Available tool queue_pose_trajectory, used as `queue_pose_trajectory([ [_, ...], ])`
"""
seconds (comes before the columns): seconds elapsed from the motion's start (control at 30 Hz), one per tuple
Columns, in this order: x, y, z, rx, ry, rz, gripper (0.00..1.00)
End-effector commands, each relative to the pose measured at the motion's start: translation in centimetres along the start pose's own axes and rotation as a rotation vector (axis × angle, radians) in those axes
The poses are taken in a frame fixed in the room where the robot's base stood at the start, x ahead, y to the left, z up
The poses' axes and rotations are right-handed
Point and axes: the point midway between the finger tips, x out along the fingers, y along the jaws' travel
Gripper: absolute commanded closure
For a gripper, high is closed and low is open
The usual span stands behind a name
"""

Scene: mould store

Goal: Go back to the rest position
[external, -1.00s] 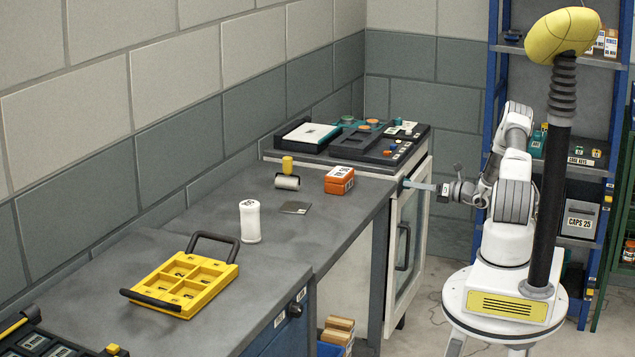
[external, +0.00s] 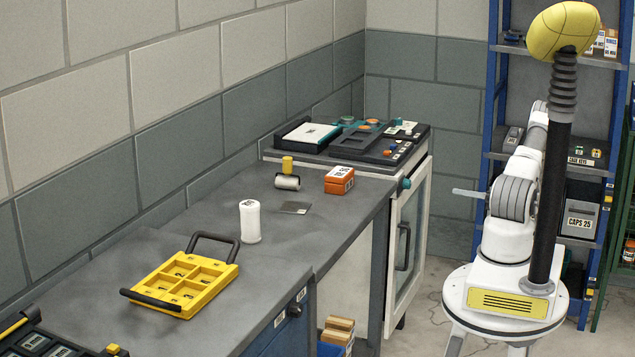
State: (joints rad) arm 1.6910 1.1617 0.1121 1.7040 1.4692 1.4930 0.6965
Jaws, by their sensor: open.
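My gripper (external: 460,191) shows only as a pale finger sticking out to the left of my arm. It is open, with nothing seen in it, and hangs in the air in front of the back wall. My arm (external: 517,190) is drawn in close above its base (external: 505,295). The rest of the gripper is hidden behind the arm.
A white cabinet (external: 420,235) with a teal knob (external: 404,184) stands left of my gripper, apart from it. The grey bench (external: 310,235) holds a yellow tray (external: 190,290), a white bottle (external: 250,222) and an orange box (external: 339,180). A blue shelf (external: 487,110) stands behind my arm.

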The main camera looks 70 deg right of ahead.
Motion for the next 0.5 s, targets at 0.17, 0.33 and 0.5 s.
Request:
queue_pose_trajectory([
  [0.17, -1.19, -0.02, -0.03, 0.0, 0.0, -0.001, 0.31],
  [0.33, -1.27, 0.0, -0.03, 0.0, 0.0, 0.0, 0.31],
  [0.5, -1.25, -0.01, -0.03, 0.0, 0.0, -0.001, 0.31],
])
